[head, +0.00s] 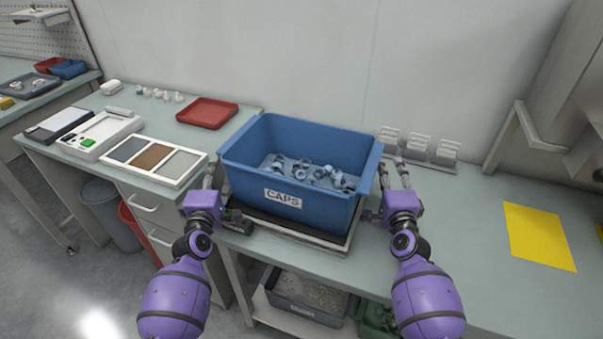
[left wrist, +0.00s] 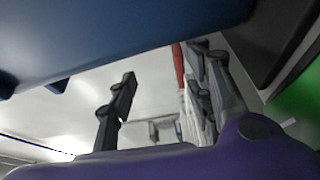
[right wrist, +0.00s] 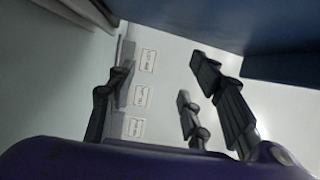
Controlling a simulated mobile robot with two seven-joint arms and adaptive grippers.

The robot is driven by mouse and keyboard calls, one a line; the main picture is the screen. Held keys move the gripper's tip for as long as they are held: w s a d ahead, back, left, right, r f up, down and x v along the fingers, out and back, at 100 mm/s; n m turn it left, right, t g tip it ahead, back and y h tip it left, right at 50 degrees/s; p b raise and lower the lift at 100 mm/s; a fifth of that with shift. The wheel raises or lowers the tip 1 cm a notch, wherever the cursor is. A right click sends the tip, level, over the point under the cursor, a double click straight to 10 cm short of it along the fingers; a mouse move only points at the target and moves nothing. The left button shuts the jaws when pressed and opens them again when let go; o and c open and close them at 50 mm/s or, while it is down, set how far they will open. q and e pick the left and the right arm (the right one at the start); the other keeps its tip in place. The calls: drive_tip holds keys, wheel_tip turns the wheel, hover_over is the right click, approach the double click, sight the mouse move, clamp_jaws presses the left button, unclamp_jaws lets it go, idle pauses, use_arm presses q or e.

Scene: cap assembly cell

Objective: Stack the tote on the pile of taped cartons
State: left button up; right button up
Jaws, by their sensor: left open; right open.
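The tote (head: 289,212) is blue, labelled CAPS, with several grey-blue caps inside. It stands upright on a dark-topped platform (head: 322,240) on the bench. My left gripper (head: 211,178) is open beside the tote's left side. In the left wrist view the tote's wall (left wrist: 120,35) hangs over the open fingers (left wrist: 165,95). My right gripper (head: 394,174) is open beside the tote's right side. In the right wrist view the tote (right wrist: 285,65) is beyond the open fingers (right wrist: 165,85). Neither gripper visibly holds anything. No pile of taped cartons shows in these views.
A red tray (head: 207,113) and a sectioned white tray (head: 153,160) lie left of the tote. Small white stands (head: 418,146) are behind my right gripper. A yellow sheet (head: 538,236) lies on the right; the bench around it is clear. A grey bin (head: 307,293) sits below.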

use_arm(q)
drive_tip(key=shift+s+d+r, duration=0.1)
drive_tip(key=shift+s+d, duration=0.05)
drive_tip(key=shift+d, duration=0.1)
use_arm(e)
drive_tip(key=shift+s+a+r, duration=0.1)
drive_tip(key=shift+s+a, duration=0.05)
drive_tip(key=shift+a, duration=0.05)
use_arm(q)
drive_tip(key=shift+d, duration=0.1)
use_arm(e)
drive_tip(key=shift+a, duration=0.15)
